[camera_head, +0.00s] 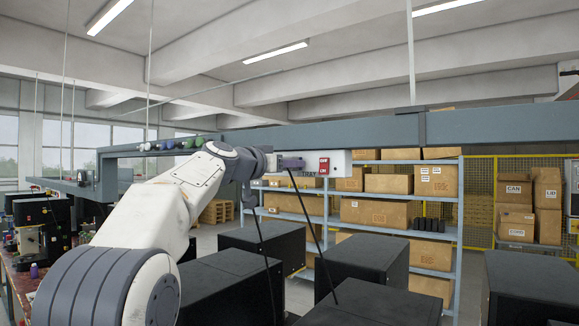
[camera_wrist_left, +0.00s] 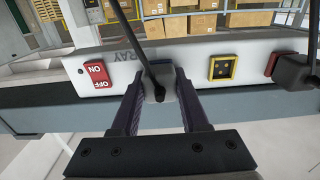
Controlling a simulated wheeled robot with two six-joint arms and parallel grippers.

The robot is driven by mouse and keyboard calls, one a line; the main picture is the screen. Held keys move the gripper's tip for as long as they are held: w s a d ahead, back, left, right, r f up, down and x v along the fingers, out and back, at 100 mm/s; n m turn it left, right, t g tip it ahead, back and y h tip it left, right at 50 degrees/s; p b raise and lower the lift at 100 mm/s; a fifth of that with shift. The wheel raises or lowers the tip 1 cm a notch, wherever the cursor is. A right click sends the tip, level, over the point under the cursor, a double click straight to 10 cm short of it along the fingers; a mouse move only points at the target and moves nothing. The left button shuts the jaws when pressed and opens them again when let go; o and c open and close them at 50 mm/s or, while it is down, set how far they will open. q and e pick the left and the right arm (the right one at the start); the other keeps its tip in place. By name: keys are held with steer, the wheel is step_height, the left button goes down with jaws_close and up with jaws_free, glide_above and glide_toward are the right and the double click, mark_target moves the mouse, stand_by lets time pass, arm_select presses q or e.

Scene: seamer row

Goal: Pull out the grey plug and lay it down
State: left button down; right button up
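The grey plug (camera_wrist_left: 159,86) is at the front of the pale panel, between the two fingers of my left gripper (camera_wrist_left: 160,88). I see no clear gap between fingers and plug, so the gripper looks shut on it. Whether the plug is still fully seated is hidden. A black cable (camera_wrist_left: 143,45) runs from the plug; in the head view it hangs below the gripper (camera_head: 293,163). A yellow-framed dark socket (camera_wrist_left: 222,67) sits on the panel beside the plug. My right gripper is not in view.
A red ON/OFF switch (camera_wrist_left: 97,75) is on the panel, also seen in the head view (camera_head: 324,166). A second, dark plug (camera_wrist_left: 296,72) with a cable is at the right of the wrist view. Black cabinets (camera_head: 362,262) stand below; shelves with cartons (camera_head: 375,212) are behind.

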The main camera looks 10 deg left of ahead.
arm_select(q)
steer(key=shift+s+f, duration=0.1)
steer(key=b+v, duration=0.4)
steer(key=v, duration=0.1)
steer(key=shift+s+a, duration=0.2)
steer(key=shift+s, duration=0.15)
stand_by(0.9)
stand_by(0.3)
steer(key=p+x, duration=0.2)
steer(key=x, duration=0.1)
steer(key=shift+w+d, duration=0.2)
steer(key=shift+w, duration=0.2)
